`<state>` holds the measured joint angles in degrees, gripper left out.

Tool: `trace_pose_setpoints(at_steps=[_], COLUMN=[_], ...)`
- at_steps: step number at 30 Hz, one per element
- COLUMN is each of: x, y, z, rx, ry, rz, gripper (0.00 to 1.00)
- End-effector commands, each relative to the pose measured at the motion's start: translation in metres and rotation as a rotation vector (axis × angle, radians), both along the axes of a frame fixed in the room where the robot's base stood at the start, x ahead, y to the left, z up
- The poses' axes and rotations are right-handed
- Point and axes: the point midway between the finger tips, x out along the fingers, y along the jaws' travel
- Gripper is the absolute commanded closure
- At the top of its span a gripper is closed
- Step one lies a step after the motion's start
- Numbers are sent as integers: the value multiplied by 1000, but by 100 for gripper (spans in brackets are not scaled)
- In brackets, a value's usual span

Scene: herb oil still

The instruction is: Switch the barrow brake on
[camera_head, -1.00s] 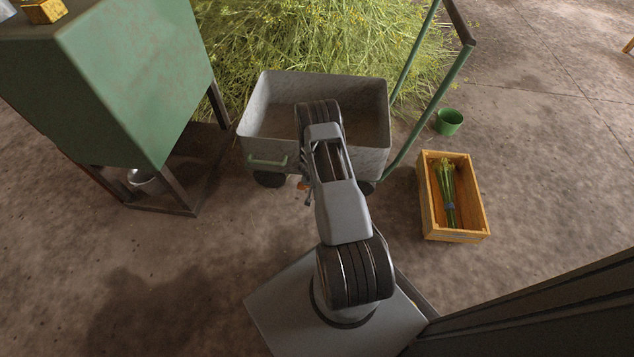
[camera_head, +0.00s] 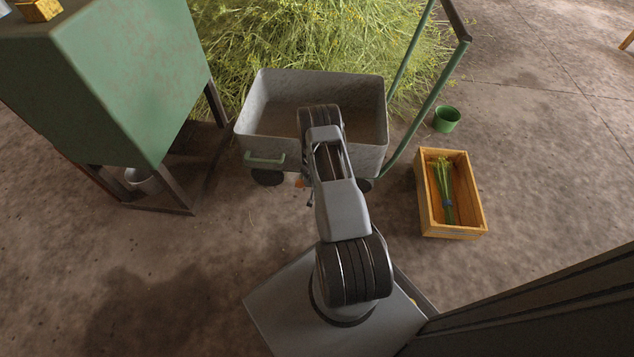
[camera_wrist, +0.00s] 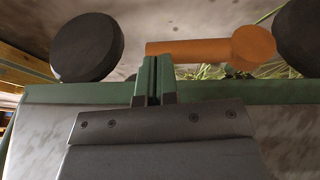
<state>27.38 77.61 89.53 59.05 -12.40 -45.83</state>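The grey barrow (camera_head: 352,154) stands in front of me, with a green handle frame (camera_head: 432,97) at its right. Its orange brake lever (camera_wrist: 190,50) lies sideways in the wrist view, between two dark wheels (camera_wrist: 87,47). A small orange bit of the lever (camera_head: 299,182) shows under the barrow in the head view, beside my arm. My gripper (camera_wrist: 153,62) is shut with nothing seen between its fingers. Its fingertips overlap the lever's left end in the wrist view; I cannot tell whether they touch it.
A wooden crate (camera_head: 421,205) with a tied herb bunch (camera_head: 444,190) and a green cup (camera_head: 446,119) stand at the right. A green cabinet (camera_head: 130,80) on legs stands at the left. Cut herbs (camera_head: 300,35) are heaped behind the barrow. Floor at front left is clear.

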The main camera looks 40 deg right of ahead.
Motion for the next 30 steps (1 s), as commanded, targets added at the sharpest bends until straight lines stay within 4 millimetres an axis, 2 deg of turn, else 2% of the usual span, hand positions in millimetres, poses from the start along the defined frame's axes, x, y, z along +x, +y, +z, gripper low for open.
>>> trace_pose_setpoints(at_steps=[12, 30], x=[-2, -2], y=[-4, -4], z=[-28, -37], rx=[0, 0], ry=[0, 0], rz=[0, 0], gripper=[100, 100])
